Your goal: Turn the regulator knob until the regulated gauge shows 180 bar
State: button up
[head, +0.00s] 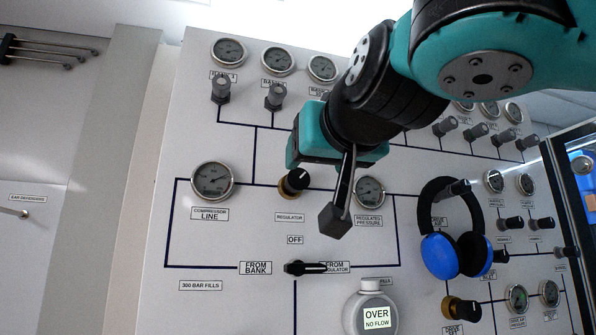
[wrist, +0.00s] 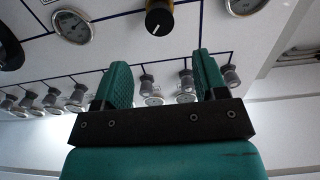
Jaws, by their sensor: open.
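The regulator knob (head: 294,182) is black with a brass collar, above the REGULATOR label on the white panel. It shows at the top of the wrist view (wrist: 158,18), with a white mark on its face. The regulated pressure gauge (head: 369,191) is partly covered by my arm in the head view. It shows whole in the wrist view (wrist: 73,27), but its reading is too small to tell. My gripper (wrist: 160,62) is open and empty, its teal fingers apart from the knob. In the head view its teal body (head: 308,138) is just above the knob.
The compressor line gauge (head: 213,180) is left of the knob. The black selector lever (head: 304,268) is below. Blue headphones (head: 452,240) hang to the right. A round device reading OVER NO FLOW (head: 374,305) is at the bottom. Several valves and gauges line the panel's top.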

aim_at(299, 175)
jog(key=p+x, duration=0.3)
jog(key=x, duration=0.7)
jog(key=shift+r+p, duration=0.1)
jog(key=shift+p, duration=0.3)
jog(key=shift+w+a, duration=0.1)
jog(key=shift+w, duration=0.3)
